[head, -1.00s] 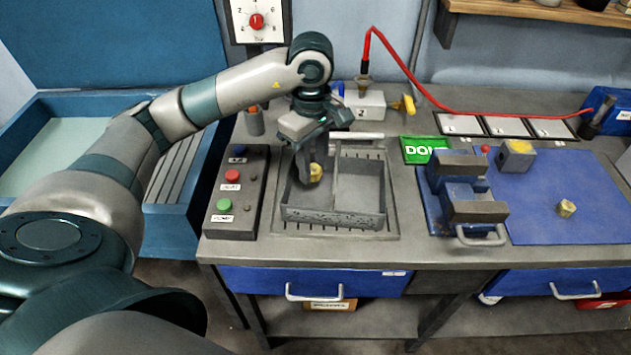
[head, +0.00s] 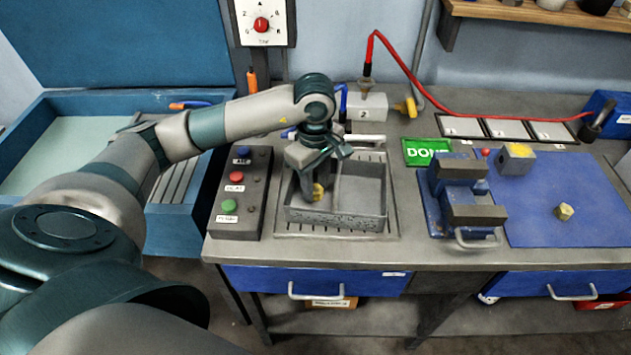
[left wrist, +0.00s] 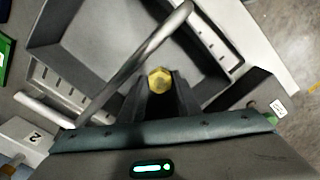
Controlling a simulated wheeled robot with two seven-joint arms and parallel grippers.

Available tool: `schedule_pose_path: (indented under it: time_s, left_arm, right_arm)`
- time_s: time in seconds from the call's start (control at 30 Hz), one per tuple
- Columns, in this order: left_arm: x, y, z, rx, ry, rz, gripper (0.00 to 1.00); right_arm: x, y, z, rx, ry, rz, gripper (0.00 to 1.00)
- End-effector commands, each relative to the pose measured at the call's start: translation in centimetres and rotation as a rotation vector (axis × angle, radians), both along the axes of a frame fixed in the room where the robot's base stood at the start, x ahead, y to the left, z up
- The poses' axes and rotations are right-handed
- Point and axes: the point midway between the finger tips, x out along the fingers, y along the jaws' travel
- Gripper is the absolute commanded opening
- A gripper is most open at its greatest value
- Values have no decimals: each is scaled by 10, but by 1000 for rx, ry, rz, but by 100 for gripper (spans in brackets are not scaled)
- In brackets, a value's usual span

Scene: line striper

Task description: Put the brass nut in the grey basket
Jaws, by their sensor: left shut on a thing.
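A brass nut (head: 318,191) is between the fingertips of my left gripper (head: 314,190), which is shut on it. It also shows as a yellow hexagon at the fingertips (left wrist: 160,80) in the left wrist view. The gripper points down inside the left compartment of the grey basket (head: 335,219). I cannot tell whether the nut touches the basket floor. The basket's handle (left wrist: 140,62) crosses the left wrist view beside the fingers. Another brass-coloured nut (head: 564,212) lies on the blue mat at the right. My right gripper is not in view.
A button box (head: 240,195) stands left of the basket. A blue vise (head: 465,200) and a green DONE sign (head: 427,151) are to its right. A yellow-topped block (head: 518,157) sits on the blue mat (head: 530,228). A red hose (head: 440,106) runs behind.

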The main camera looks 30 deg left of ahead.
Motion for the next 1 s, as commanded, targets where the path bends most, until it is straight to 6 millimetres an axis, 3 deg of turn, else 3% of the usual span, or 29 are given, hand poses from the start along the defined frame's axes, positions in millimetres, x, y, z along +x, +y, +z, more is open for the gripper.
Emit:
schedule_pose_path:
  time_s: [0.4, 0.43, 0.5, 1.0]
  left_arm:
    - [0, 0, -4, 0, -2, 0, 6]
    - [0, 0, -4, 1, -1, 0, 32]
    - [0, 0, -3, 0, -1, 0, 49]
    - [0, 0, 2, 0, 0, 0, 49]
  right_arm:
    - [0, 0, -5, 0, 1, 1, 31]
    - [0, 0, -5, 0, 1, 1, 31]
    - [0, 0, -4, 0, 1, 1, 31]
    - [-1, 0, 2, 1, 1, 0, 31]
